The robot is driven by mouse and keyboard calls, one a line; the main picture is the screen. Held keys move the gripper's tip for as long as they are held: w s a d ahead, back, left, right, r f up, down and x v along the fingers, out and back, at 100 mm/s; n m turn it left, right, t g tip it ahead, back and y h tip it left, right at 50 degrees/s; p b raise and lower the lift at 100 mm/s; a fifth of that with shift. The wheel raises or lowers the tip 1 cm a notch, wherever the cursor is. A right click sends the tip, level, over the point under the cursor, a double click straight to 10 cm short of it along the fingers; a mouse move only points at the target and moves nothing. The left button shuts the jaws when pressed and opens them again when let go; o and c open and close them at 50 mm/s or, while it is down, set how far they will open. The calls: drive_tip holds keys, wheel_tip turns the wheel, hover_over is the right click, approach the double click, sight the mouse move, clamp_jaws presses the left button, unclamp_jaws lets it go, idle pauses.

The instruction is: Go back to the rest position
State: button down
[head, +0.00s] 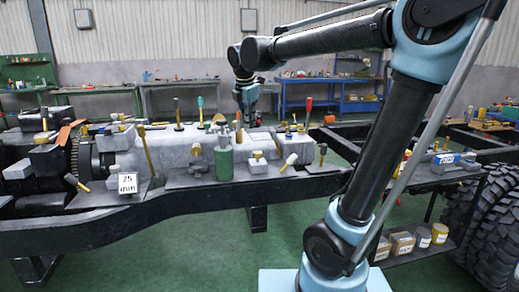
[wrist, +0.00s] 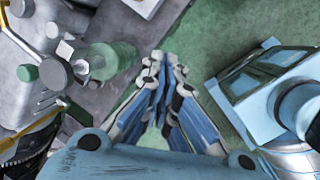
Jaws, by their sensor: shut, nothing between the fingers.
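My gripper (head: 247,116) hangs pointing down at the end of my arm, over the chassis and its gearbox housing (head: 180,147) in the head view. In the wrist view my gripper (wrist: 164,62) has its fingertips close together with nothing between them. Green floor shows beyond the fingertips there. A green bottle (head: 223,152) stands on the chassis tray just below and left of my gripper. It appears as a pale green shape (wrist: 108,60) left of the fingers in the wrist view.
A side shelf (head: 425,252) with small boxes and large tyres (head: 490,215) are at the right. Workbenches (head: 180,88) line the back wall. Green floor (head: 200,255) is clear in front.

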drive_tip(key=s+d+f+m, duration=0.5)
drive_tip(key=d+m, duration=0.1)
drive_tip(key=d, duration=0.4)
drive_tip(key=s+d+f+m, duration=0.7)
drive_tip(key=s+f+m, duration=0.2)
drive_tip(key=f, duration=0.1)
drive_tip(key=s+d+f+m+g, duration=0.1)
drive_tip(key=s+d+f+m, duration=0.6)
drive_tip(key=s+f+m, duration=0.2)
drive_tip(key=shift+f+m, duration=0.5)
drive_tip(key=shift+f, duration=0.1)
drive_tip(key=shift+s, duration=0.1)
drive_tip(key=shift+w+f, duration=0.2)
drive_tip(key=shift+w, duration=0.25)
